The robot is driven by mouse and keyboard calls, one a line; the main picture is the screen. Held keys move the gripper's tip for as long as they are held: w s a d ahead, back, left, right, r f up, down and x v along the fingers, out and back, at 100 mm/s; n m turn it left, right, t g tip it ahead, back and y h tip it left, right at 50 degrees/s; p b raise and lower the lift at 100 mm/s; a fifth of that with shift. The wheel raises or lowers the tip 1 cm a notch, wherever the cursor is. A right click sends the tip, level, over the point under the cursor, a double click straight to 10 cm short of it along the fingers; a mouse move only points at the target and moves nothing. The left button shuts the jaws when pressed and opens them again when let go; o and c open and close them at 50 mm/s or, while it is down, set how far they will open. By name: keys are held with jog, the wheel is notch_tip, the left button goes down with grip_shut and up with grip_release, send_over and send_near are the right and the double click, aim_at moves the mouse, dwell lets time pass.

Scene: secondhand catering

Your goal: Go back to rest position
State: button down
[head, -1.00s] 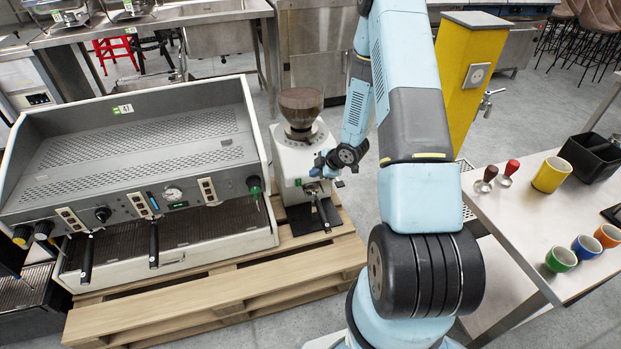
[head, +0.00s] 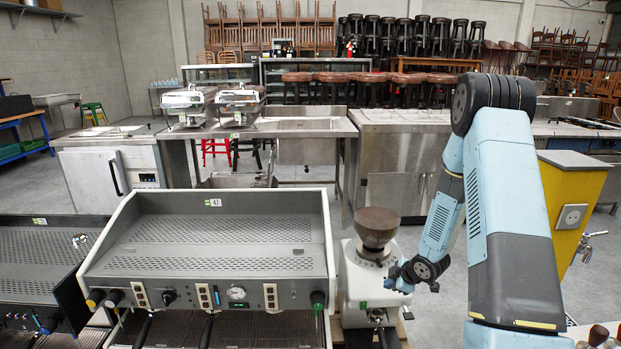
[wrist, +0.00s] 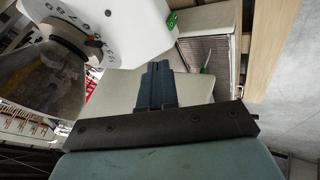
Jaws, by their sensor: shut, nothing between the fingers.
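My gripper (head: 392,283) is at the front right of the white coffee grinder (head: 352,290), close to its body below the dark hopper (head: 376,225). I cannot tell from the head view whether it touches the grinder. In the wrist view, the two dark blue fingers (wrist: 157,66) are together with nothing between them. The grinder's white body (wrist: 112,22) with its numbered dial fills the upper left of the wrist view, with the clear hopper beside it. My light blue arm rises at the right of the head view and bends down to the gripper.
A steel espresso machine (head: 210,245) stands left of the grinder. A yellow post (head: 565,195) with a socket and tap stands at right. Steel counters (head: 310,128) with two chafing dishes are behind. Grey floor (head: 335,205) is open between the machines and counters.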

jog(key=s+d+r+m+h, duration=0.1)
jog(key=s+r+m+h, duration=0.25)
jog(key=r, duration=1.15)
jog(key=s+d+r+m+h, duration=0.15)
jog(key=s+r+m, duration=0.3)
jog(key=r, duration=0.95)
jog(key=s+a+r+m, duration=0.2)
jog(key=s+r, duration=0.2)
jog(key=s, duration=0.4)
jog(key=s+a+r+m+y, duration=0.1)
jog(key=s+a+r+m, duration=0.1)
jog(key=s+r, duration=0.3)
jog(key=s+a+r+m, duration=0.3)
jog(key=s+r, duration=0.2)
jog(key=s, duration=0.7)
jog(key=shift+s+m+g, duration=0.3)
jog(key=shift+s, duration=0.1)
